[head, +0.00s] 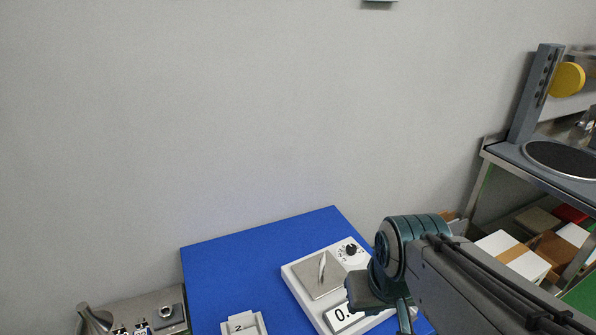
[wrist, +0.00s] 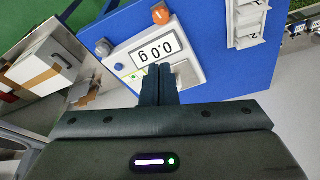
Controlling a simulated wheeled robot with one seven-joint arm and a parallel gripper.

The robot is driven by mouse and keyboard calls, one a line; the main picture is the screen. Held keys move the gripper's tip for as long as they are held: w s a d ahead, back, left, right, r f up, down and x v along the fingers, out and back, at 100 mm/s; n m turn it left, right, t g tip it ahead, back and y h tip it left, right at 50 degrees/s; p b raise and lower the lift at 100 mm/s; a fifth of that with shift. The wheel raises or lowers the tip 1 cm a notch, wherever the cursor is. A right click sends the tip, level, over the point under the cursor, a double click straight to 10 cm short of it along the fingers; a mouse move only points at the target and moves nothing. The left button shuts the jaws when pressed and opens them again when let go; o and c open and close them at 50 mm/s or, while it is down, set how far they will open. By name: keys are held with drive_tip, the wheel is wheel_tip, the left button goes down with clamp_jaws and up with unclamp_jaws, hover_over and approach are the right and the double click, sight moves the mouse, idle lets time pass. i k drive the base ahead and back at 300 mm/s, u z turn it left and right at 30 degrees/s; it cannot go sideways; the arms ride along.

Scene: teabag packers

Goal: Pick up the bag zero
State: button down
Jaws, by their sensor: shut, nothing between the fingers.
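I cannot make out a thing clearly marked as bag zero. A small pale upright piece (head: 322,266) stands on the metal plate of a white scale (head: 299,290) in the head view; I cannot tell if it is a bag. The scale also shows in the wrist view (wrist: 125,68), where its display reads 0.0 g. My gripper (wrist: 158,70) is shut and empty, with its fingertips in front of the scale just below the display. Its fingers hide part of the scale. In the head view my arm covers the scale's right side and the fingertips cannot be made out.
The scale stands on a blue table (head: 225,270). A white holder marked 2 (head: 243,325) is at its front, and an orange piece (wrist: 160,14) lies beyond the scale in the wrist view. A shelf unit (head: 530,165) with boxes stands at right. The table's back left is clear.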

sight(322, 263)
drive_tip(key=u, duration=0.1)
drive_tip(key=k, duration=1)
drive_tip(key=z, duration=0.65)
drive_tip(key=i, duration=1.3)
drive_tip(key=u, duration=0.7)
